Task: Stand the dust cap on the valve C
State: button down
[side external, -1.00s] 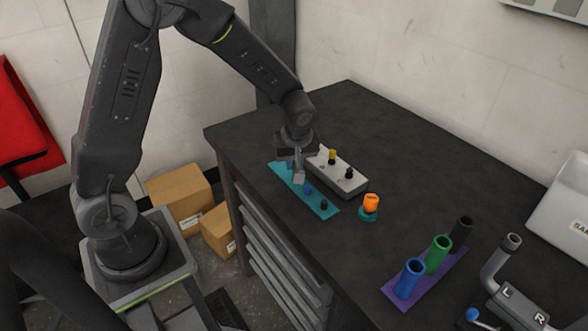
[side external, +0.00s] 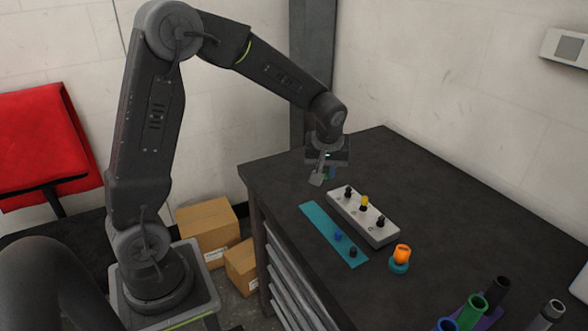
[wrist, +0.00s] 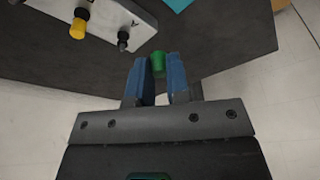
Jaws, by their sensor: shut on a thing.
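My gripper (wrist: 158,80) is shut on a small green dust cap (wrist: 158,64), held between its blue pads. In the side view my gripper (side external: 324,178) hangs above the bench, off the far end of the light grey valve block (side external: 381,233). The block carries a black valve (side external: 348,190), a yellow-topped one (side external: 364,202) and another black one (side external: 380,220). In the wrist view, the letter A shows beside the black valve (wrist: 123,39) nearest my gripper. The letter C is not readable, so I cannot tell which valve it marks. The held cap is apart from every valve.
A teal mat (side external: 318,219) beside the block holds a blue cap (side external: 338,236) and a black cap (side external: 352,252). An orange item on a teal base (side external: 401,257) stands near the block's front end. Coloured tubes (side external: 472,310) stand at lower right. The back of the bench is clear.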

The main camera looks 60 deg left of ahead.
aim_at(382, 216)
jog(key=w+d+m, duration=0.1)
jog(key=w+d, duration=0.1)
jog(key=d, duration=0.2)
jog(key=w+d+m, duration=0.1)
jog(key=w+d, duration=0.2)
jog(key=d, duration=0.1)
jog(key=w+d+m, duration=0.1)
jog(key=w+d, duration=0.2)
jog(key=d, duration=0.1)
jog(key=shift+d+f+t+h, duration=0.3)
jog(key=shift+d+f+h, duration=0.05)
jog(key=shift+f+h, duration=0.05)
jog(key=shift+d+m, duration=0.1)
jog(key=shift+m, duration=0.2)
jog(key=shift+f, duration=2.05)
jog(key=shift+f, duration=0.95)
jog(key=c, duration=1)
grip_release()
